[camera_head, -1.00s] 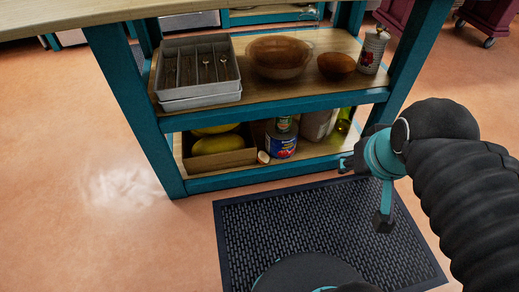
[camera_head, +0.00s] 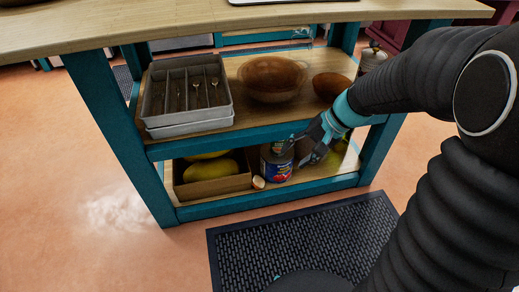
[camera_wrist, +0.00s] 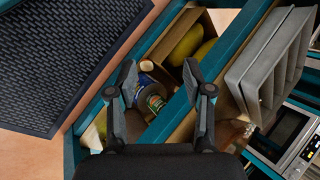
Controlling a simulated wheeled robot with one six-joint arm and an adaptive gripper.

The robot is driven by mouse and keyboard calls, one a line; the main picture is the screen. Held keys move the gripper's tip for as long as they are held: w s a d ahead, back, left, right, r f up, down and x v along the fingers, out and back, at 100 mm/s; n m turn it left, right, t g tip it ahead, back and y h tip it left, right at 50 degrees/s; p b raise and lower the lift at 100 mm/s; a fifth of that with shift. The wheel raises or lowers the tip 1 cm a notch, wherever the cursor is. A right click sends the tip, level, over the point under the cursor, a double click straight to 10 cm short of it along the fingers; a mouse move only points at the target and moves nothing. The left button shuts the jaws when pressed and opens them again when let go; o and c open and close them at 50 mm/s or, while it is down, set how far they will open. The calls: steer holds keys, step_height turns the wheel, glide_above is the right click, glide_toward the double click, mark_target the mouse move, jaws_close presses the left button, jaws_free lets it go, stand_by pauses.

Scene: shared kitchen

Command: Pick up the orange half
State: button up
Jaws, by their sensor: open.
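The orange half (camera_head: 258,182) is a small pale, rounded piece on the lower shelf near its front edge, between the cardboard box and a blue-labelled can. In the wrist view a small pale round thing (camera_wrist: 147,66), seemingly the orange half, shows between my fingertips in the picture, beyond them. My gripper (camera_head: 299,150) is open and empty, in front of the shelf unit's right part, up and right of the orange half. In the wrist view my gripper's two fingers (camera_wrist: 160,82) stand wide apart.
The can (camera_head: 276,163) stands right beside the orange half. The cardboard box (camera_head: 215,187) with yellow fruit is on its left. The upper shelf's teal edge (camera_head: 250,137) lies above, carrying a cutlery tray (camera_head: 187,122) and bowls. A dark mat (camera_head: 300,240) covers the floor in front.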

steer(key=w+a+f+m+t+y+b, duration=0.1)
steer(key=w+f+m+y, duration=0.2)
steer(key=w+f, duration=0.55)
steer(key=w+f+m+y, duration=0.2)
steer(key=w+f+m, duration=0.25)
steer(key=f, duration=0.75)
steer(key=m+t+b, duration=0.1)
steer(key=m+t, duration=0.4)
steer(key=m, duration=0.1)
glide_toward(261, 187)
steer(key=shift+y, duration=0.4)
steer(key=x, duration=0.4)
steer(key=shift+w+a+f, duration=0.15)
steer(key=shift+w+f, duration=0.1)
steer(key=shift+f, duration=0.3)
steer(key=shift+x, duration=2.7)
steer(key=shift+s+a+r, duration=0.1)
steer(key=shift+s+r, duration=0.05)
jaws_close()
